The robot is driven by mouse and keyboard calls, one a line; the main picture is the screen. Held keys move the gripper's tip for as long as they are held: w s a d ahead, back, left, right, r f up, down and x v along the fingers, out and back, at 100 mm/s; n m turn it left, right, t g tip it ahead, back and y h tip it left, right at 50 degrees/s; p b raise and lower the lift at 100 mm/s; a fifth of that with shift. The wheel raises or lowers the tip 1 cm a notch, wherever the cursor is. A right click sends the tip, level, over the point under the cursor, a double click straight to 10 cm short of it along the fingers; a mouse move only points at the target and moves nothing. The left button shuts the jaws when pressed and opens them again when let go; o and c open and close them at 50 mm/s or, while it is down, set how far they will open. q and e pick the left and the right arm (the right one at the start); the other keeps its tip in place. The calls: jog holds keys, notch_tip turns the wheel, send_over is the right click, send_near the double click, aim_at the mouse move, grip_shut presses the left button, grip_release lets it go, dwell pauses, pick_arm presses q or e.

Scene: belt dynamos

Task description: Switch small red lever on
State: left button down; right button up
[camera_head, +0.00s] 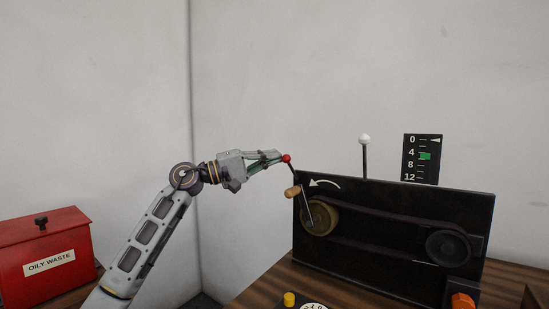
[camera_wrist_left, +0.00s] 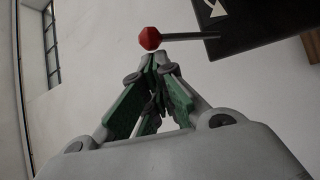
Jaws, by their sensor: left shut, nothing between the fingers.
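The small red lever has a red ball knob (camera_head: 287,158) on a thin dark rod at the upper left corner of the black dynamo panel (camera_head: 400,195). In the head view the rod leans up and to the left from the panel. My left gripper (camera_head: 279,157) is shut and empty, its fingertips right at the red knob. In the left wrist view the red knob (camera_wrist_left: 150,38) sits just beyond the closed fingertips (camera_wrist_left: 158,58); I cannot tell whether they touch. My right gripper is not in view.
The panel carries a crank with a wooden handle (camera_head: 292,192), a belt and pulleys, a white-knobbed lever (camera_head: 364,139) and a scale with a green marker (camera_head: 425,156). A red oily waste bin (camera_head: 45,258) stands at left. A yellow knob (camera_head: 289,299) is at the front.

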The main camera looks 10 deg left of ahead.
pick_arm(q)
jog(key=v, duration=1.1)
jog(key=shift+w, duration=0.1)
dwell(0.5)
